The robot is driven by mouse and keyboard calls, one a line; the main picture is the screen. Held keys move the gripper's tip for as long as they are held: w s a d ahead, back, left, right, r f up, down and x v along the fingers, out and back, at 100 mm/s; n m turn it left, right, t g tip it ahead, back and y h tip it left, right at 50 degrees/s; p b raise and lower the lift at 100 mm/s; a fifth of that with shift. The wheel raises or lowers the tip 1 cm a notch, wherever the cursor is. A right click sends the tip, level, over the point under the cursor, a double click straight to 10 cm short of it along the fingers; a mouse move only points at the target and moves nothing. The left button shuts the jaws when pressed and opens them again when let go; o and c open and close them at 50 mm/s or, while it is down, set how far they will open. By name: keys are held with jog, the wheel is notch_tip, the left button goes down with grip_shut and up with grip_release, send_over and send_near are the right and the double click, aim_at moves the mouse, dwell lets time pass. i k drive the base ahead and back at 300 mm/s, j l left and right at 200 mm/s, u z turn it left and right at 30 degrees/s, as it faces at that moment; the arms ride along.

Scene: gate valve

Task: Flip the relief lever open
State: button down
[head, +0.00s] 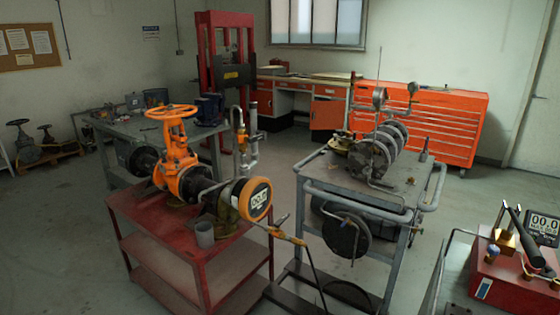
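An orange gate valve (178,165) with a handwheel stands upright on the red cart (160,235). A round orange-rimmed digital gauge (256,198) sits to its right, with upright grey pipes behind. An orange-and-brass bar-like fitting (288,237) sticks out to the lower right of the gauge. A red unit (515,285) at the lower right carries a brass block (505,242), black handles (518,232) and a digital display (543,225) reading 00.0. I cannot tell which part is the relief lever, or its position. My gripper is not in view.
A grey cart (370,190) with metal machinery stands right of the red cart. A grey workbench (125,130), a red press frame (225,75) and an orange tool cabinet (430,125) stand behind. Some bare floor shows between the carts and the right wall.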

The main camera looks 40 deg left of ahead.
aim_at(254, 139)
jog(key=i+j, duration=0.25)
jog(key=j, duration=0.25)
jog(key=i+j, duration=0.25)
jog(key=j, duration=0.2)
jog(key=i+j+u, duration=0.1)
jog(key=i+j, duration=0.15)
jog(key=j, duration=0.25)
jog(key=i+j, duration=0.3)
jog(key=j, duration=0.15)
jog(key=i+j, duration=0.25)
jog(key=j, duration=0.2)
jog(key=i+j, duration=0.25)
jog(key=j, duration=0.2)
jog(key=u, duration=0.05)
